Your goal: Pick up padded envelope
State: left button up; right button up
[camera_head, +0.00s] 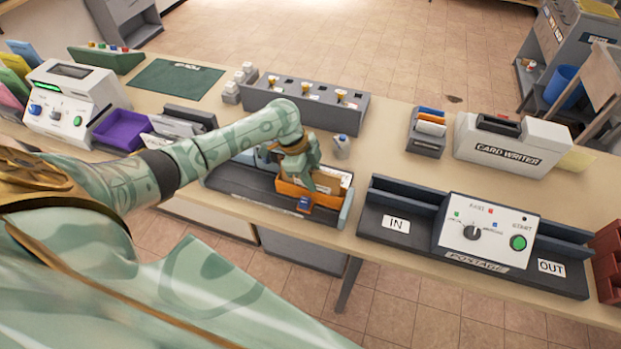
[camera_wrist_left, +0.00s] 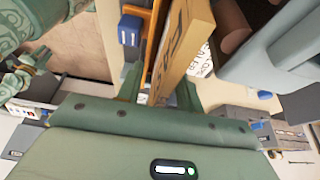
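A tan, flat item with dark lettering, seemingly the padded envelope (camera_wrist_left: 180,45), stands on edge in the left wrist view. In the head view, my left gripper (camera_head: 300,172) reaches down into an orange bin (camera_head: 306,195), and pale mail shows at its right. In the left wrist view, the left gripper's fingers (camera_wrist_left: 158,92) are on either side of the envelope's near end. A gap shows beside the left finger, so they look open around it. The envelope's lower part is hidden. A green part of mine, perhaps the right hand, shows small at upper left.
The orange bin sits in a dark tray (camera_head: 262,202) at the counter's front edge. A postage machine (camera_head: 484,232) stands to its right, a stamp rack (camera_head: 306,105) behind it, and a purple tray (camera_head: 124,130) to its left. The counter between rack and card writer (camera_head: 508,143) is partly clear.

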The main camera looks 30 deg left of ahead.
pick_arm(q)
jog(key=shift+f, duration=0.15)
grip_shut()
